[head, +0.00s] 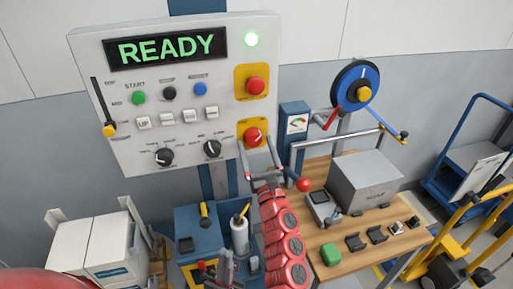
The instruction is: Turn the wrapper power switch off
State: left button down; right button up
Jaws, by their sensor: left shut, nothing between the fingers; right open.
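My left gripper (215,268) is low at the bottom of the view, shut and empty, well away from the panel.
A red button (256,85) on another yellow plate sits above the switch. Knobs, buttons and a slider (108,130) fill the panel's left. A wooden bench (345,262) with a grey box (364,182) stands right. White boxes (92,240) stand lower left.

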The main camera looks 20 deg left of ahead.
jog(key=shift+c, duration=0.2)
jog(key=c, duration=1.3)
jog(key=shift+n, duration=0.5)
jog(key=n+y, duration=0.1)
jog(key=n, duration=0.1)
jog(key=n+g, duration=0.1)
jog(key=n+g+y, duration=0.1)
jog(key=n, duration=0.1)
jog(key=shift+w+d+r+n+y, duration=0.15)
jog(key=shift+w+d+n+y, duration=0.05)
jog(key=shift+d+n+y, duration=0.1)
jog(key=n+g, duration=0.1)
jog(key=n, duration=0.2)
jog(key=n+g+y, duration=0.1)
jog(key=n+g, duration=0.1)
jog(key=n, duration=0.1)
jog(key=shift+w+d+r, duration=0.1)
jog(key=shift+r, duration=0.1)
jog(key=n+g, duration=0.2)
jog(key=n, duration=0.3)
jog(key=shift+d+r, duration=0.1)
jog(key=shift+r, duration=0.05)
jog(key=shift+r+n+g+h, duration=0.1)
jog(key=shift+n+g+h, duration=0.3)
jog(key=shift+n, duration=0.8)
jog(key=shift+r+n+g+h, duration=0.15)
jog(key=shift+n+g, duration=0.35)
jog(key=shift+n, duration=0.7)
jog(key=shift+f, duration=0.1)
